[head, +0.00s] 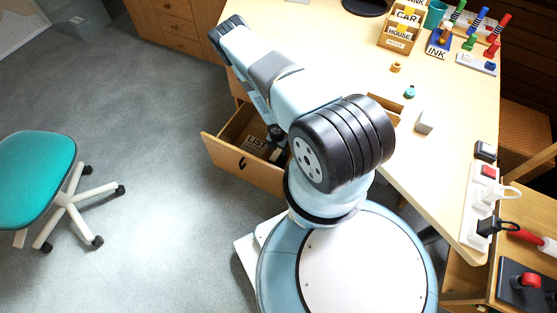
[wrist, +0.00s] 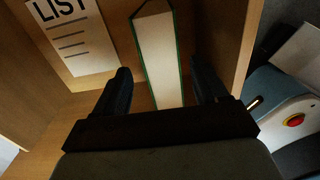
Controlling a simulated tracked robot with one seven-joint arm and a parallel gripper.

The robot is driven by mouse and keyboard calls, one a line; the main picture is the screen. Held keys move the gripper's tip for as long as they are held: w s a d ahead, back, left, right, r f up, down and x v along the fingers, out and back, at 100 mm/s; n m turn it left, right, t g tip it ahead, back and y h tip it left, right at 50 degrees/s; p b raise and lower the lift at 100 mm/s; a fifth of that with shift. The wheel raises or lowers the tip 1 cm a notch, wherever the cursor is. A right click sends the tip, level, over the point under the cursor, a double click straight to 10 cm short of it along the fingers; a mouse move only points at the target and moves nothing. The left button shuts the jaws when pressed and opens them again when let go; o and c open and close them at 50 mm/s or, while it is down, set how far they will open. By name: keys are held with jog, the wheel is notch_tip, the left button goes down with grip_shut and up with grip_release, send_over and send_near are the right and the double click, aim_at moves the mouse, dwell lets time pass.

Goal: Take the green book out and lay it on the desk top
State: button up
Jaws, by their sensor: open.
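The green book (wrist: 158,55) stands on edge in the open drawer (head: 222,153), its pale page edges facing my wrist camera between thin green covers. My gripper (wrist: 162,78) is open, with one finger on each side of the book in the wrist view. I cannot tell whether either finger touches it. In the head view my gripper (head: 276,133) reaches down into the drawer, and my arm hides much of the drawer and the book. The desk top (head: 455,110) is pale wood.
A paper marked LIST (wrist: 72,32) lies in the drawer left of the book. A teal chair (head: 35,175) stands left on open floor.

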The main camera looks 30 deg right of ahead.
jog(key=shift+f, duration=2.7)
jog(key=shift+c, duration=0.2)
grip_shut()
